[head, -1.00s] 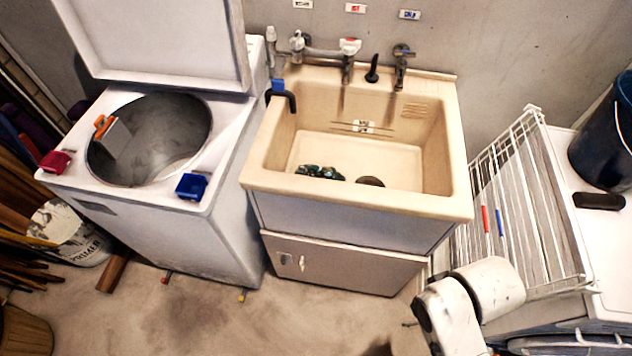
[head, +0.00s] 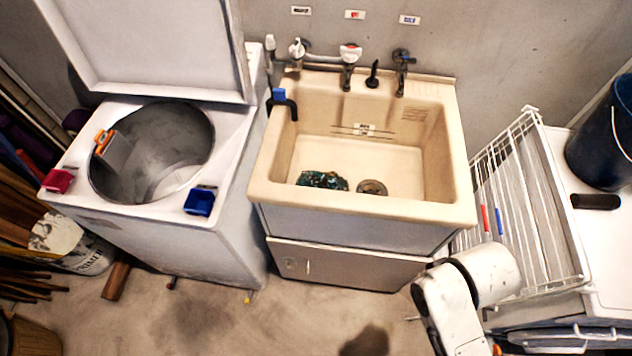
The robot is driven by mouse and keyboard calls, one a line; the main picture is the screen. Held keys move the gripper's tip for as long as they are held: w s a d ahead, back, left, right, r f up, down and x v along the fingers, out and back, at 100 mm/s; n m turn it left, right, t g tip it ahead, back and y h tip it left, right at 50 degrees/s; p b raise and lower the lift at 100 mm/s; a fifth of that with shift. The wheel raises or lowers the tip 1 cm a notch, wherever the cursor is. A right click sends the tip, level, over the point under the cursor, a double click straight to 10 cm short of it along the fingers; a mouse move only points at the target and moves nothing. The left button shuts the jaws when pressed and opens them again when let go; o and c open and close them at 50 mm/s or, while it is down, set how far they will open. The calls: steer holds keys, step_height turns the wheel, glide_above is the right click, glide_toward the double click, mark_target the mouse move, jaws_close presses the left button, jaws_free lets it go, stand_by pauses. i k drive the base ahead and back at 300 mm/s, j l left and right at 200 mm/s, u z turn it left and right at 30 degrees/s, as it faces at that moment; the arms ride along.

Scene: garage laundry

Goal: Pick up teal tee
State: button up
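A crumpled dark teal cloth (head: 322,180), which looks like the teal tee, lies on the floor of the beige utility sink (head: 262,190), near its front left. It is just left of the round drain (head: 372,187). The sink's front rim stands close in front of the cloth. My arm shows at the lower right, in front of the drying rack. My gripper itself is not clearly in view, and nothing of mine touches the cloth.
An open top-loading washer (head: 140,215) stands left of the sink, with its lid raised. A white wire drying rack (head: 530,220) and a dark bucket (head: 602,140) are at the right. Taps (head: 348,60) line the sink's back.

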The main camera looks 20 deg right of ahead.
mark_target(329, 180)
steer(key=i+j+z, duration=0.2)
steer(key=i+j, duration=0.35)
steer(key=i+z, duration=0.15)
steer(key=i, duration=0.4)
